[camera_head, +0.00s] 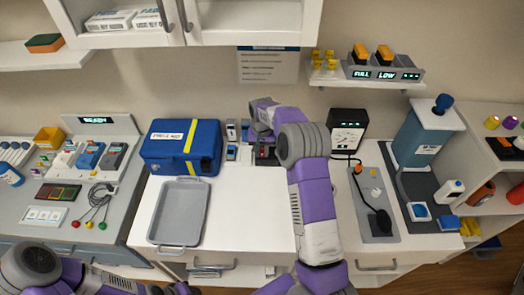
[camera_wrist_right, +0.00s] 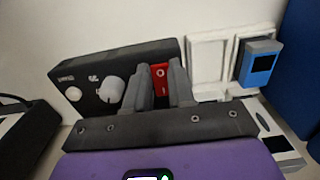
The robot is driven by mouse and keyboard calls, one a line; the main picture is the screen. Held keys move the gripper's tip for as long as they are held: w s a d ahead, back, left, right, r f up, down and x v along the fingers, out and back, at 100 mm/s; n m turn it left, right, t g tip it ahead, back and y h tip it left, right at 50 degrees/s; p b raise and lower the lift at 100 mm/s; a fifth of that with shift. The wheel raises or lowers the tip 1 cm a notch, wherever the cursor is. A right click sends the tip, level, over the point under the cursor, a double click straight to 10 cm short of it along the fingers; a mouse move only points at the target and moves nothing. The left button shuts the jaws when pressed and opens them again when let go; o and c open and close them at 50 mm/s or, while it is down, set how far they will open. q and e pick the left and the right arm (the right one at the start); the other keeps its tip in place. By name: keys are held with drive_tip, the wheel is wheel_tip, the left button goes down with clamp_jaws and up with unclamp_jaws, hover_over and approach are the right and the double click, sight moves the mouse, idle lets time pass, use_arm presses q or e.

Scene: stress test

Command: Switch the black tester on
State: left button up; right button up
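In the right wrist view a black box (camera_wrist_right: 110,70), which looks like the black tester, has a large pale knob, a small round knob and a red rocker switch (camera_wrist_right: 160,75). My right gripper (camera_wrist_right: 160,85) is in front of it, its fingers slightly apart on either side of the switch. I cannot tell whether they touch it. In the head view my right arm reaches to the back of the counter, and the tester (camera_head: 265,158) is mostly hidden behind my right gripper (camera_head: 263,148). My left gripper (camera_head: 170,289) is at the bottom edge, partly cut off.
A black gauge instrument (camera_head: 346,135) stands right of the arm. A blue case (camera_head: 180,160) and grey tray (camera_head: 160,236) lie left. A small blue device (camera_wrist_right: 262,64) is beside the tester. A grey board (camera_head: 369,180) with a black handpiece lies right. The white counter before the tester is clear.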

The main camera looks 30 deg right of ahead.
drive_tip(key=shift+w+d+r+g+y+p, duration=0.15)
drive_tip(key=shift+r+g+y+p, duration=0.2)
drive_tip(key=shift+p, duration=1.05)
clamp_jaws()
drive_tip(key=shift+w+d+f+g+y+p, duration=0.15)
drive_tip(key=shift+g+y+p, duration=0.1)
drive_tip(key=shift+g+p, duration=0.35)
drive_tip(key=shift+w+g, duration=0.1)
drive_tip(key=shift+g, duration=0.15)
drive_tip(key=shift+y, duration=0.3)
drive_tip(key=o, duration=0.9)
unclamp_jaws()
drive_tip(key=shift+g, duration=0.3)
drive_tip(key=shift+c, duration=0.2)
